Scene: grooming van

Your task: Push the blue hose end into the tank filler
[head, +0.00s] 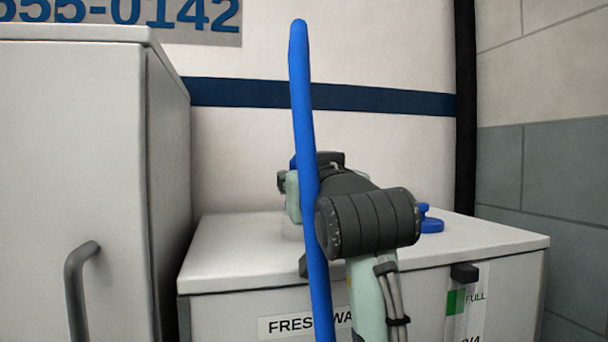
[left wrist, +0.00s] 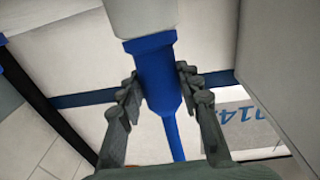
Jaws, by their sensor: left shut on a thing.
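My left gripper (left wrist: 158,82) is shut on the blue hose end (left wrist: 157,75), with a finger on each side of it. In the left wrist view, the hose end's wider collar meets the mouth of the pale tank filler (left wrist: 142,17). They look in line and touching, but I cannot tell how deep the hose end sits. In the head view, the blue hose (head: 303,110) runs upright in front of my left arm. The hose end and filler are mostly hidden behind the arm above the white fresh water tank (head: 235,250). My right gripper is not in view.
A tall white cabinet (head: 70,160) with a grey handle stands close on the left. A blue cap (head: 431,225) is on the tank top at right. A dark vertical pipe (head: 465,110) runs up the back corner. The tank's front right top is clear.

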